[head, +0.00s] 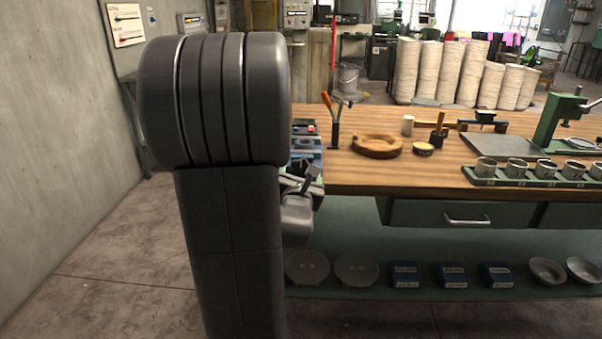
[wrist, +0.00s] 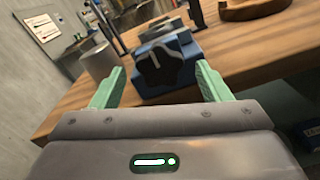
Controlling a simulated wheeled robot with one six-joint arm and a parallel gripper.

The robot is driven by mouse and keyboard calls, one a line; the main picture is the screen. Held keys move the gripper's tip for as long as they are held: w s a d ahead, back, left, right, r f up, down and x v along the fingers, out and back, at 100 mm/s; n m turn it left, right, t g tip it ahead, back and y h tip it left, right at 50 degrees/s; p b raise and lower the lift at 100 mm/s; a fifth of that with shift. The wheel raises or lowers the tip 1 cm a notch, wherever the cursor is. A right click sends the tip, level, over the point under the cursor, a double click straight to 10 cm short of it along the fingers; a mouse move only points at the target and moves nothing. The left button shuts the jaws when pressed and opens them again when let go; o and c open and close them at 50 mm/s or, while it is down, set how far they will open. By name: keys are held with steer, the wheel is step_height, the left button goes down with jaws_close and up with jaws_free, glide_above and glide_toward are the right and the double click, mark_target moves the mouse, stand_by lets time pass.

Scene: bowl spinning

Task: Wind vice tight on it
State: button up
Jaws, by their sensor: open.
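The blue vice (wrist: 182,45) stands on the bench near its front edge in the wrist view. Its black star-shaped knob (wrist: 162,70) with a white mark faces me. My gripper (wrist: 159,68) is open, with one green finger to each side of the knob and clear space between. I cannot tell whether the fingertips reach level with the knob. Whatever sits between the vice jaws is not clear. In the head view my arm hides most of that bench corner; only blue parts (head: 307,155) show beside it.
The wooden bench (head: 450,180) holds a round wooden ring (head: 377,146), an orange-handled tool (head: 333,120) and a green rack of metal cups (head: 541,172). A grey cylinder (wrist: 100,62) stands left of the vice. A lower shelf carries plates, blue boxes and bowls.

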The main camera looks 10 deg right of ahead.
steer(key=shift+x, duration=0.9)
steer(key=shift+c, duration=0.4)
steer(key=c, duration=0.9)
